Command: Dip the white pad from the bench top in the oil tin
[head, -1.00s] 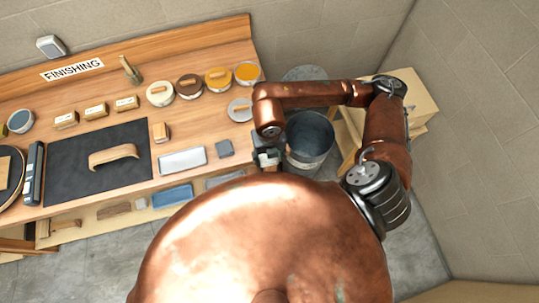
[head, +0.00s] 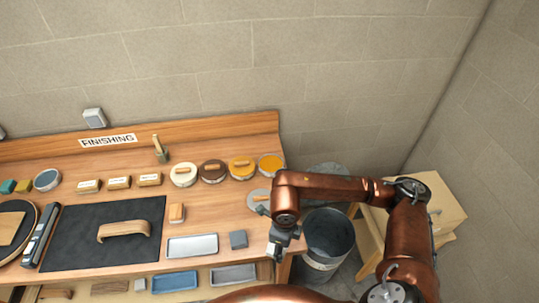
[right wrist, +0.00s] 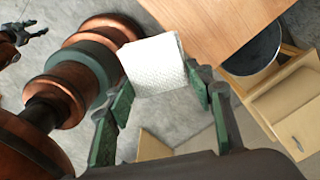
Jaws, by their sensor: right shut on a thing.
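My right gripper (right wrist: 160,95) is shut on the white pad (right wrist: 152,62), a textured white block held between the green-lined fingers, off the bench. In the head view this gripper (head: 279,244) is by the bench's front right corner; the pad is hard to make out there. Round tins stand along the back of the bench: a cream one (head: 183,174), a dark brown one (head: 212,172), an amber one (head: 241,167) and an orange-yellow one (head: 270,164). I cannot tell which is the oil tin. A dark gripper, apparently my left (right wrist: 22,32), shows small in the right wrist view; its jaws are unclear.
A black mat (head: 85,240) bears a curved wooden piece (head: 125,231). A silver tray (head: 193,245) and grey block (head: 238,239) sit near the front edge. A bucket (head: 329,238) and wooden cabinet (head: 432,205) stand right.

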